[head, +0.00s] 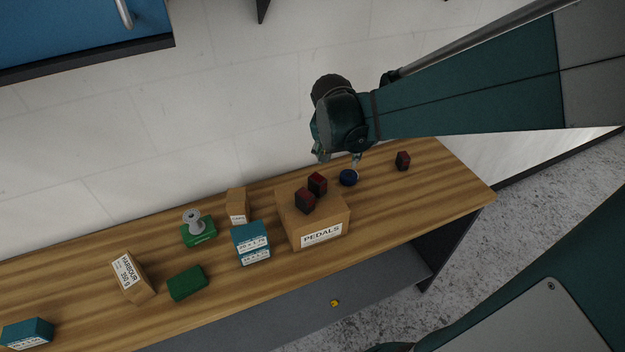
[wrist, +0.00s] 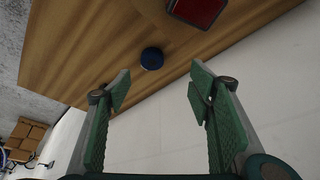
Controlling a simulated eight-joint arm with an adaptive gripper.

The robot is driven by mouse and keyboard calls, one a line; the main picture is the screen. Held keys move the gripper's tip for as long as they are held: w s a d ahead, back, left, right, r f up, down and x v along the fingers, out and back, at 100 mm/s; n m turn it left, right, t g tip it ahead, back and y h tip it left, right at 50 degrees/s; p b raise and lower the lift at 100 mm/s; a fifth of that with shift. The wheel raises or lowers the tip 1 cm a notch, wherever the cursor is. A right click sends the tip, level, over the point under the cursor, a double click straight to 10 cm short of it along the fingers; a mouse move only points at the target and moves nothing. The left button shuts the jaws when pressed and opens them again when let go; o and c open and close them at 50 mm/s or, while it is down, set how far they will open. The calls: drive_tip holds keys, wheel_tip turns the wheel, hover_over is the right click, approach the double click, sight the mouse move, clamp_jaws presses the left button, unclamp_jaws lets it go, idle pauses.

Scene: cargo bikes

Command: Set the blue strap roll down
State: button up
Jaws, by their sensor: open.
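The blue strap roll (head: 348,178) rests on the wooden bench, just right of the PEDALS box. In the wrist view the roll (wrist: 152,58) sits on the wood beyond my fingertips, apart from them. My gripper (head: 338,158) is over the back of the bench by the roll. In the wrist view my gripper (wrist: 158,82) has its two green fingers wide apart with nothing between them.
The PEDALS box (head: 321,236) carries two dark red blocks (head: 311,192). Several boxes and green items stand farther left on the bench (head: 455,190). A blue cabinet (head: 70,30) hangs upper left.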

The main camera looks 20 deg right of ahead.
drive_tip(key=s+a+r+n+t+y, duration=0.1)
drive_tip(key=s+a+r+n+t, duration=0.1)
drive_tip(key=s+a+r+n, duration=0.2)
drive_tip(key=s+a+r+n+t+y, duration=0.1)
drive_tip(key=s+a+r+n, duration=0.3)
drive_tip(key=s+a, duration=0.6)
drive_tip(key=s+n+y, duration=0.1)
drive_tip(key=s, duration=0.2)
drive_tip(key=shift+a+r+t, duration=0.2)
drive_tip(key=shift+r+t, duration=0.1)
drive_tip(key=shift+t, duration=0.1)
